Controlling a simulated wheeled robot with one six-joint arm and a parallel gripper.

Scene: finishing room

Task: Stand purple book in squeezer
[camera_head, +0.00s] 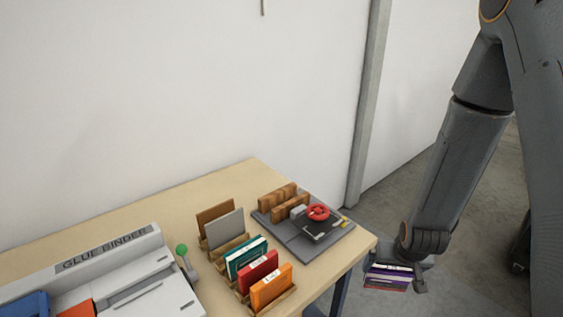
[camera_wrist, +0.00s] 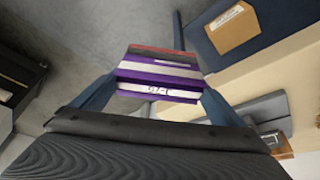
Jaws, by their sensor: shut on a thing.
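The purple book (camera_head: 388,277), with white bands and a reddish edge, is held off the right end of the table, over the floor. My gripper (camera_head: 398,272) is shut on it. In the wrist view the purple book (camera_wrist: 160,72) sits between the two fingers of my gripper (camera_wrist: 155,95), with white lettering facing the camera. The squeezer (camera_head: 325,240) appears to be the grey device on the table's right end, with two wooden boards (camera_head: 284,200) and a red handwheel (camera_head: 318,212). No book shows between its boards.
A wooden rack (camera_head: 285,299) holds teal, red and orange books and brown and grey boards, left of the squeezer. The glue binder (camera_head: 110,275) stands at the table's left. A wall (camera_head: 190,90) rises behind the table (camera_head: 353,252).

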